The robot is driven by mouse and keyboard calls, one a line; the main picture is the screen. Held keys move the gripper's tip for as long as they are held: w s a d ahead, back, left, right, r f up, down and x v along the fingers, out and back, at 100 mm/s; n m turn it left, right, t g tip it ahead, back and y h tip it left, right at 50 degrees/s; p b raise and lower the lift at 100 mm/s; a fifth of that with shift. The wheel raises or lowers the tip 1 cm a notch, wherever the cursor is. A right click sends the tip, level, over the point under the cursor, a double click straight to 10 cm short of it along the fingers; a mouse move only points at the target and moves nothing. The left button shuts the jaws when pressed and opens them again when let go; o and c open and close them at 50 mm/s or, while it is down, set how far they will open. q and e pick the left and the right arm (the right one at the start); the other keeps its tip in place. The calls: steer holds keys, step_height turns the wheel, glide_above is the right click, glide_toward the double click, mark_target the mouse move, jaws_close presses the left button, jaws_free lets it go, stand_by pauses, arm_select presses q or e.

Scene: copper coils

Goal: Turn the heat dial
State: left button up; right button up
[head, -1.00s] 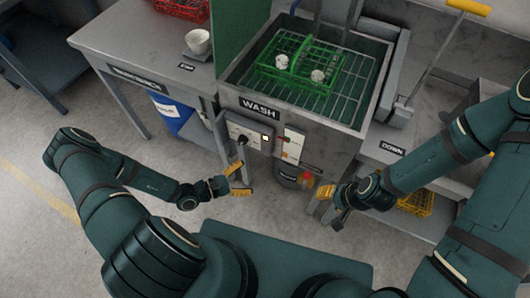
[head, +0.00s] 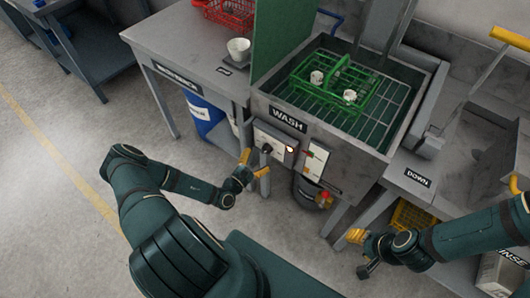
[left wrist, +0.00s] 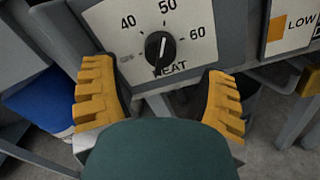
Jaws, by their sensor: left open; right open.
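The heat dial (left wrist: 159,46) is a black round knob on a white panel marked 40, 50, 60 and HEAT. Its light pointer mark appears to point up, near 50. In the head view the dial (head: 267,148) is on the front of the wash unit. My left gripper (head: 254,164) is just in front of the panel. In the left wrist view its yellow fingers (left wrist: 158,88) are wide apart, either side of and below the dial, with nothing between them. My right gripper (head: 356,252) is open and empty, low at the right of the unit.
The wash basin (head: 411,73) holds a green rack (head: 335,86) with two cups. A side table (head: 190,58) with a white cup (head: 239,49) stands left. The floor in front is clear.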

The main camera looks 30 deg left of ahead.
mark_target(264, 152)
arm_select(q)
steer(key=w, duration=0.4)
steer(key=shift+w+d+b, duration=0.25)
steer(key=shift+w+b, duration=0.1)
steer(key=shift+w, duration=0.05)
steer(key=c, duration=1.3)
